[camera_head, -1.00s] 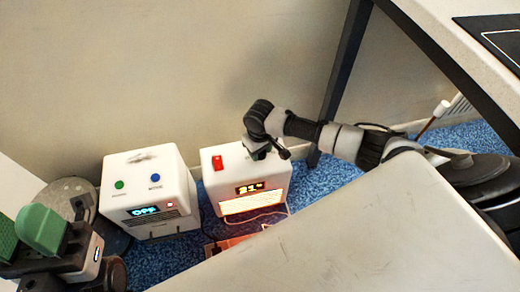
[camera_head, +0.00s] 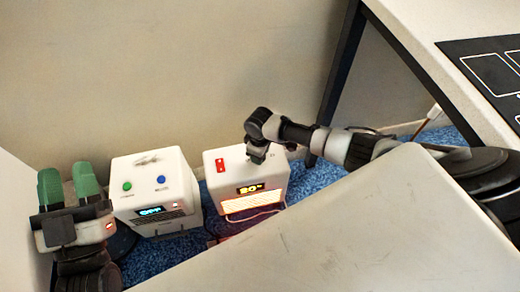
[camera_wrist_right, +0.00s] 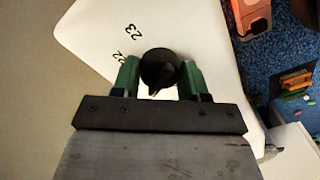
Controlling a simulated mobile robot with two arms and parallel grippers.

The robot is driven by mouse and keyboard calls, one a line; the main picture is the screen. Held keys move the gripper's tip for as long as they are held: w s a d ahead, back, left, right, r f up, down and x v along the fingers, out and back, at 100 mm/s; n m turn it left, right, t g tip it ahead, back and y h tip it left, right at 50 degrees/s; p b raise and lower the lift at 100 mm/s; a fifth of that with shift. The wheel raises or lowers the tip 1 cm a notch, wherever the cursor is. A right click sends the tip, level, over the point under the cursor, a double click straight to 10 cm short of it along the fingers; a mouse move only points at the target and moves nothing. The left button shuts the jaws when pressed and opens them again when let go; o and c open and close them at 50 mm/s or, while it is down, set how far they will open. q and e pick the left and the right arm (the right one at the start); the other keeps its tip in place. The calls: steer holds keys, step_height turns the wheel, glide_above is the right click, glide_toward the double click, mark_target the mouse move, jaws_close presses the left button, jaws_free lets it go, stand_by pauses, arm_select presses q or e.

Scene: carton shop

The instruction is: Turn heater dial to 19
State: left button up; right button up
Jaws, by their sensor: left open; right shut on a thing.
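The heater (camera_head: 238,175) is a white box on the blue carpet with a red switch (camera_head: 220,165) on top. Its lit front display (camera_head: 250,189) appears to read 20, and an orange glow shows below it. In the right wrist view the black dial (camera_wrist_right: 158,70) stands on the white heater top (camera_wrist_right: 190,30), with 23 and 22 printed beside it. My right gripper (camera_wrist_right: 157,80) has its green fingers closed on both sides of the dial. In the head view the right wrist hides the dial. My left gripper (camera_head: 68,182) is open and empty at the far left.
A second white box (camera_head: 155,195) with a green and a blue button and a blue display reading OFF stands left of the heater. A pale tabletop (camera_head: 330,230) fills the foreground. A wall is close behind, and a dark table leg (camera_head: 345,75) stands to the right.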

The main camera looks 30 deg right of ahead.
steer(key=n+p, duration=0.2)
steer(key=n, duration=0.3)
steer(key=shift+n, duration=0.7)
steer(key=n, duration=0.3)
arm_select(q)
step_height(320, 180, down, 8)
steer(key=a+g+y, duration=0.1)
steer(key=g+y, duration=0.1)
steer(key=g, duration=0.5)
steer(key=shift+w+a+f+g+y, duration=0.2)
steer(key=shift+w+g+y, duration=0.1)
steer(key=shift+w, duration=0.15)
arm_select(e)
steer(key=shift+n, duration=1.3)
steer(key=o, duration=0.9)
